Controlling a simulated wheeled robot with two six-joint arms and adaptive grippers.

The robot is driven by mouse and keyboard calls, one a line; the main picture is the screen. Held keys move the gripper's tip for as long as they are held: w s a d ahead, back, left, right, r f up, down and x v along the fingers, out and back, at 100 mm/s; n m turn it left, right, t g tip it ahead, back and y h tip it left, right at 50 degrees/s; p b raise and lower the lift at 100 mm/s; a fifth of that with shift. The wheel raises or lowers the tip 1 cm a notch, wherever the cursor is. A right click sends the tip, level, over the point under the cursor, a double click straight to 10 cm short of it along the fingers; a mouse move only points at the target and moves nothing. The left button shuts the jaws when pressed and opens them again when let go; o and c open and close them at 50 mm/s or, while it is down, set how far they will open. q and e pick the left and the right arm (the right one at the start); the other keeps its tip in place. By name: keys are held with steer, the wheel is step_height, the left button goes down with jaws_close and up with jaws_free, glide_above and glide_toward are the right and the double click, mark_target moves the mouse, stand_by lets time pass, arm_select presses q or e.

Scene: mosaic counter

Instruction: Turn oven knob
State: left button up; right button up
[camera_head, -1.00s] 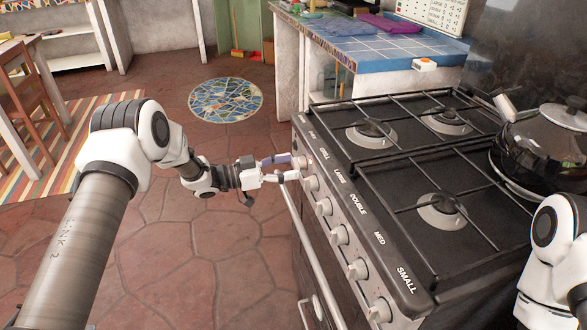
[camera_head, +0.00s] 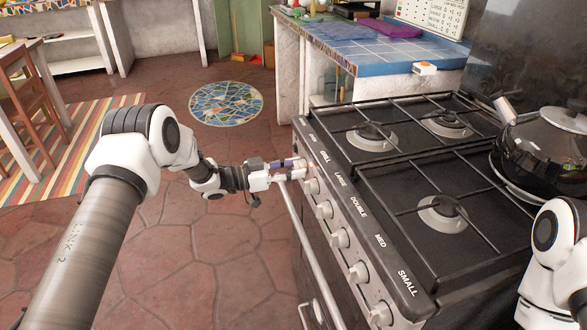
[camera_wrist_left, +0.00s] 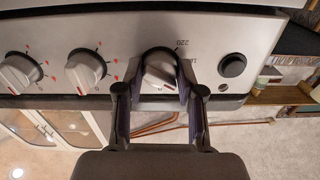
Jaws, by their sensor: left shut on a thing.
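The oven knob (camera_wrist_left: 160,72) is a pale silver dial on the stove's front panel, with a "220" mark beside it in the left wrist view. My left gripper (camera_wrist_left: 158,78) is shut on it, with one dark finger on each side. In the head view, my left gripper (camera_head: 299,169) reaches the far end of the knob row, and its fingers mostly hide this knob. My right gripper is not in view; only part of my right arm shows at the right edge.
Several other knobs (camera_head: 340,238) run along the stove front towards me. The oven's handle bar (camera_head: 312,250) lies just below them. A black button (camera_wrist_left: 232,65) is beside the held knob. A dark pot (camera_head: 545,150) stands on the right of the hob.

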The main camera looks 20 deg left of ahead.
arm_select(q)
steer(key=m+b, duration=0.2)
steer(key=m, duration=0.9)
steer(key=shift+m+b, duration=0.3)
stand_by(0.3)
steer(key=o, duration=1.1)
steer(key=shift+w, duration=0.1)
steer(key=shift+o, duration=0.2)
steer(key=shift+a, duration=0.1)
